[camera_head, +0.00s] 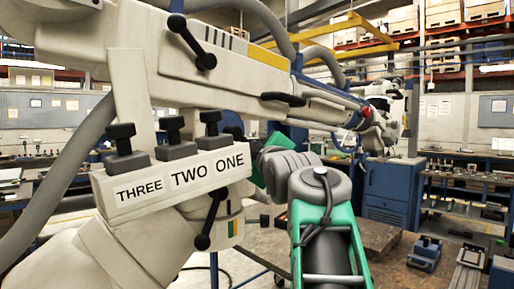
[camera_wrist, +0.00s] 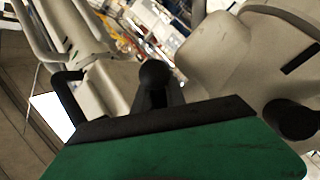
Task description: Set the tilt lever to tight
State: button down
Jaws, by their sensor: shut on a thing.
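My gripper (camera_wrist: 165,122) shows in the wrist view as a green finger with a black pad edge. It is shut on a black ball-ended lever (camera_wrist: 154,76), whose knob stands up just beyond the pad. The lever's lower part is hidden by the finger. In the head view my gripper (camera_head: 260,165) is beside the right end of the label plate, its fingertips mostly hidden. The white microscope arm (camera_head: 190,75) carries other black levers: one at the top (camera_head: 192,42), one along the tube (camera_head: 283,99) and one below the plate (camera_head: 211,220). No lever has a readable tight mark.
The plate (camera_head: 178,183) reads THREE, TWO, ONE, with black knobs (camera_head: 210,122) above it. A grey cable (camera_head: 62,180) hangs at the left. A dark-topped table (camera_head: 372,240) and blue cabinet (camera_head: 388,188) stand behind. Another black knob (camera_wrist: 292,118) is close at the right in the wrist view.

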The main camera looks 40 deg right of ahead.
jog(key=shift+d+f+m+g, duration=0.25)
jog(key=shift+f+m+g, duration=0.15)
jog(key=shift+f, duration=0.6)
jog(key=c, duration=1.6)
grip_release()
jog(key=shift+s, duration=0.1)
jog(key=shift+o, duration=1.1)
jog(key=shift+d+r, duration=0.1)
jog(key=shift+d, duration=0.25)
jog(key=b+v, duration=0.3)
jog(key=v, duration=0.5)
jog(key=shift+a+r, duration=0.15)
jog(key=shift+a, duration=0.1)
jog(key=shift+c, duration=0.4)
